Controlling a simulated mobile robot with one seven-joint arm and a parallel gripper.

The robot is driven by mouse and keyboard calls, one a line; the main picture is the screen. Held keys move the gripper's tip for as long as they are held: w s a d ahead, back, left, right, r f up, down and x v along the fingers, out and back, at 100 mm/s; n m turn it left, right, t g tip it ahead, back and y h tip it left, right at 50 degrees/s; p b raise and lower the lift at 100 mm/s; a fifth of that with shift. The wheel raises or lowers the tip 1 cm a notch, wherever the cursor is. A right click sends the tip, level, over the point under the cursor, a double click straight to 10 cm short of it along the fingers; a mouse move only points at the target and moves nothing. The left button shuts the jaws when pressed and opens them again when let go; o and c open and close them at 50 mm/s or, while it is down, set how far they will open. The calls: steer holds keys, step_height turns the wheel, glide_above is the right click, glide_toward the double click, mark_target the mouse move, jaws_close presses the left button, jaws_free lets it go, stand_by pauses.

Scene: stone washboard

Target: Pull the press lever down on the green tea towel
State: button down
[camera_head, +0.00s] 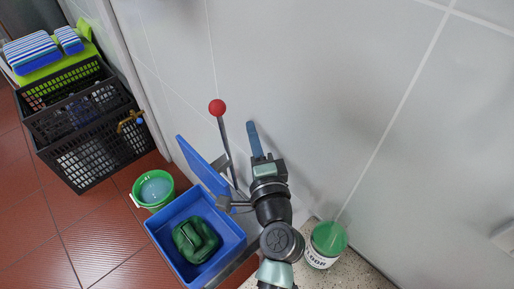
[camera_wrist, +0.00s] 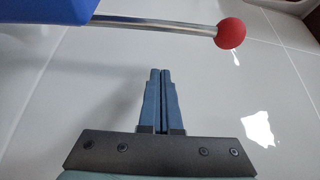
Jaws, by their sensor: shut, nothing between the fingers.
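The press lever (camera_head: 225,145) is a metal rod with a red ball knob (camera_head: 217,107) at its upper end, standing up beside the blue press plate (camera_head: 203,167). The dark green tea towel (camera_head: 196,239) lies bunched in a blue tray (camera_head: 160,240) below and left of the lever. My gripper (camera_head: 252,126) is shut and empty, to the right of the lever and apart from it in the head view. In the wrist view my gripper (camera_wrist: 159,72) points at the wall, with the rod (camera_wrist: 160,22) and red knob (camera_wrist: 231,33) beyond the fingertips.
A green bucket (camera_head: 153,189) stands on the red tiled floor left of the tray. Black crates (camera_head: 90,150) with striped cloths (camera_head: 32,50) are at far left. A green and white tin (camera_head: 327,243) stands on the stone surface at right. A tiled wall (camera_head: 330,70) is behind.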

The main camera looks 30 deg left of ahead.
steer(key=s+a, duration=0.1)
steer(key=s+a+p, duration=0.1)
steer(key=a, duration=0.1)
steer(key=shift+a+f, duration=0.1)
steer(key=shift+f, duration=0.05)
steer(key=shift+s, duration=0.1)
stand_by(0.4)
steer(key=s+a+f+n+y+b, duration=0.1)
steer(key=s+a+f+n+b, duration=0.1)
steer(key=s+b, duration=0.4)
steer(key=s+a+f+n+t+y+b, duration=0.1)
steer(key=s+a+n+b, duration=0.1)
steer(key=s+b, duration=0.3)
steer(key=shift+s+f+b, duration=0.35)
steer(key=shift+f+b, duration=0.05)
steer(key=shift+b, duration=0.7)
stand_by(4.8)
